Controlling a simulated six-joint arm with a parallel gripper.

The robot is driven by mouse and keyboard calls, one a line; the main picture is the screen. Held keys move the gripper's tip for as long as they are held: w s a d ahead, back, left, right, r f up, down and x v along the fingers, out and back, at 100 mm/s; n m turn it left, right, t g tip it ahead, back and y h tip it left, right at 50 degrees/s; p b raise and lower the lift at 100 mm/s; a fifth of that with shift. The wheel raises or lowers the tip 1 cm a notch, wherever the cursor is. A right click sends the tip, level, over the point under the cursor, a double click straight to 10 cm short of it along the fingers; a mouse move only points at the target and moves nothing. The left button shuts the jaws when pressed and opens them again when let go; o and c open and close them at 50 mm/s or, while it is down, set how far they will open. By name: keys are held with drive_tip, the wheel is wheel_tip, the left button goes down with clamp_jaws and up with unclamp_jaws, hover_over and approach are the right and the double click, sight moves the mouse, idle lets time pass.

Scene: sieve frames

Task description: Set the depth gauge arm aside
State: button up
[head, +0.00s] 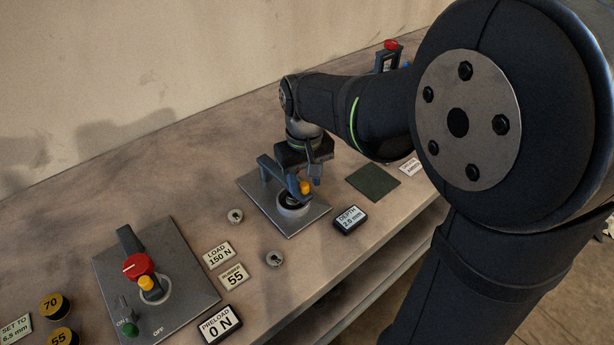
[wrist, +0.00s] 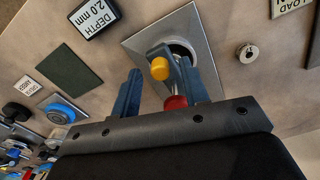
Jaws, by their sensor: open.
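The depth gauge arm (head: 279,172) is a blue-grey bar on a post, reaching over a round opening in a square grey metal plate (head: 259,189). A yellow knob (head: 305,187) sits at its end. In the wrist view the yellow knob (wrist: 160,69) shows in front of the opening in the plate (wrist: 143,38). My gripper (head: 311,180) is open, close above the knob. In the wrist view my gripper (wrist: 159,72) has one finger on each side of the knob. I cannot tell whether either finger touches it. A red part (wrist: 175,102) shows between the fingers, partly hidden.
A depth display (head: 349,218) reading 2.0 mm stands right of the plate. A dark green pad (head: 373,182) lies bare beyond it. Two small metal discs (head: 235,215) (head: 274,258) lie left of the plate. A second plate (head: 195,288) carries a red knob (head: 138,266).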

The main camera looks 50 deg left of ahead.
clamp_jaws()
drive_tip(key=shift+w, duration=0.1)
drive_tip(key=w+a+n, duration=0.4)
drive_tip(key=w+n, duration=0.4)
drive_tip(key=w, duration=0.2)
drive_tip(key=w+a+n, duration=0.5)
drive_tip(key=a+n, duration=0.4)
drive_tip(key=a, duration=0.2)
drive_tip(key=shift+w, duration=0.25)
drive_tip(key=shift+a, duration=0.1)
